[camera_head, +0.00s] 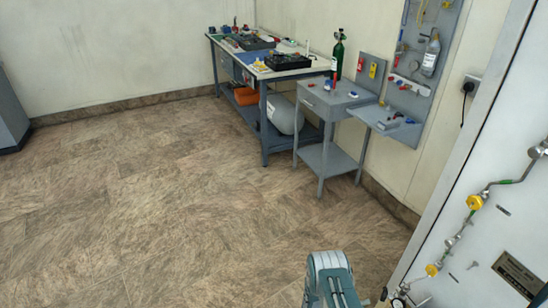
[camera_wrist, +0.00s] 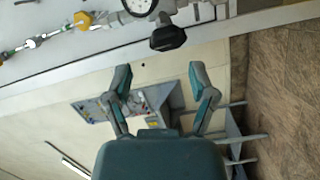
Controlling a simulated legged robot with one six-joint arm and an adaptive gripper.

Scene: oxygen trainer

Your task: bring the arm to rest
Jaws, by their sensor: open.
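My gripper (camera_wrist: 160,76) shows in the wrist view with its two grey and teal fingers spread apart. It is open, and nothing is seen between the fingertips. A gauge (camera_wrist: 139,5) and a black knob (camera_wrist: 168,38) on the pipework appear beyond the fingertips at the top of that view, apart from the fingers. In the head view, part of my arm (camera_head: 332,278) shows at the bottom edge, left of the white panel (camera_head: 480,255). The gripper itself cannot be made out in the head view.
Pipes with yellow fittings (camera_head: 475,202) run along the white panel at right. A workbench (camera_head: 265,72) and a small grey side table (camera_head: 335,100) with a green cylinder (camera_head: 337,55) stand at the back wall.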

